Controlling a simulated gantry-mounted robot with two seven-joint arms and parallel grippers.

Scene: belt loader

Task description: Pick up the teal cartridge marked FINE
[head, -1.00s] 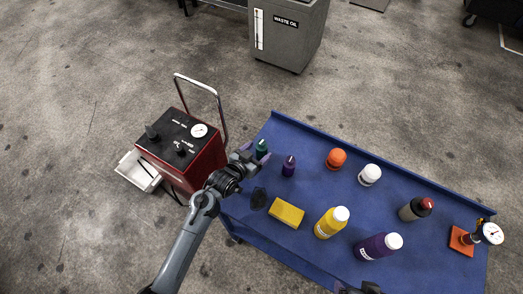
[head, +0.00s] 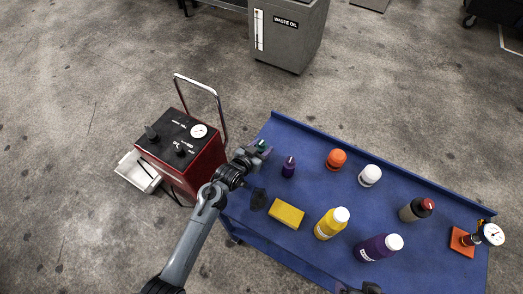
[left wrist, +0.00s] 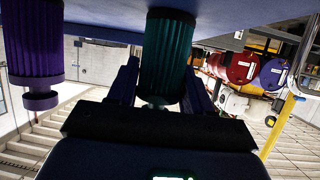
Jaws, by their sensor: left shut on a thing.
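The teal cartridge (head: 262,144) stands near the far left corner of the blue table, mostly hidden by my left gripper. In the left wrist view the ribbed teal cartridge (left wrist: 166,50) is between the two fingers. My left gripper (head: 258,151) is shut on it. The marking FINE cannot be read in these views. A purple cartridge (head: 289,167) of similar shape stands to its right, apart from the gripper; it also shows in the left wrist view (left wrist: 34,45). A dark part at the bottom edge may be my right gripper (head: 364,288); its jaws cannot be made out.
The blue table (head: 315,192) holds a yellow block (head: 287,214), an orange-capped item (head: 336,159), a white-capped item (head: 370,176), several bottles and a gauge (head: 493,234). A red machine (head: 190,160) with a handle stands left, near my left arm.

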